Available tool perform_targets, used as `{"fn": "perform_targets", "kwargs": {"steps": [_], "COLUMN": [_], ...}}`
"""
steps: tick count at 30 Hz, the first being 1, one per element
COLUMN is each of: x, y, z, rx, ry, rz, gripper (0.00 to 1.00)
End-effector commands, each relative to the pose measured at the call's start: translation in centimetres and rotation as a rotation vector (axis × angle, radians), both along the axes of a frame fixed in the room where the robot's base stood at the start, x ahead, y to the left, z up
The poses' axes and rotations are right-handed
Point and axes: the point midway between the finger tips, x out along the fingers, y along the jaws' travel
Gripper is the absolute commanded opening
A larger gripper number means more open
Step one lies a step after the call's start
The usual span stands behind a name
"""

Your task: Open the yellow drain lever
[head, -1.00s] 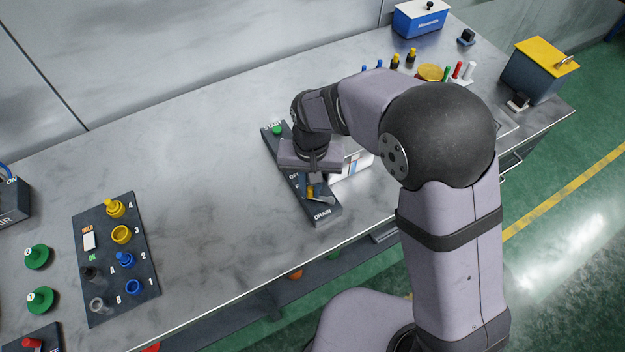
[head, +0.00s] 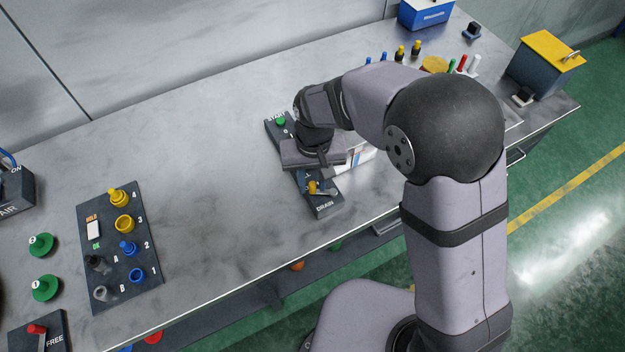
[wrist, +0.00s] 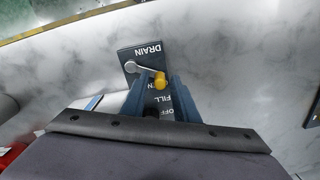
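The yellow drain lever shows in the wrist view as a yellow knob (wrist: 160,80) on a thin silver arm, with a round silver pivot at its left end. It is on a dark panel (wrist: 139,51) marked DRAIN; the same panel shows in the head view (head: 327,208). In the head view the yellow knob (head: 312,187) is just below my gripper body. My gripper (wrist: 157,82) has its two blue fingers apart, one on each side of the knob. I cannot tell whether either finger touches it. Part of the panel is hidden by the fingers.
A green button (head: 281,121) is at the panel's far end. A dark board (head: 108,274) with blue and yellow parts lies to the left. The tabletop between is clear.

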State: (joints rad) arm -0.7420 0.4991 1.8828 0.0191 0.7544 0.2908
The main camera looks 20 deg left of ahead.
Motion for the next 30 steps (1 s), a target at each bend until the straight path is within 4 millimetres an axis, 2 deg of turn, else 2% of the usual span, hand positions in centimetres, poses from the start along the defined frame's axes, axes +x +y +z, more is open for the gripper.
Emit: {"fn": "perform_targets", "kwargs": {"steps": [10, 14, 24, 30], "x": [0.0, 0.1, 0.1, 0.1], "y": [0.0, 0.0, 0.0, -0.1], "z": [0.1, 0.8, 5.2, 6.9], "rx": [0.000, 0.002, 0.003, 0.001], "ry": [0.000, -0.002, -0.003, -0.002], "rz": [-0.001, -0.001, -0.001, -0.001], "gripper": [0.33, 0.33, 0.33, 0.33]}}
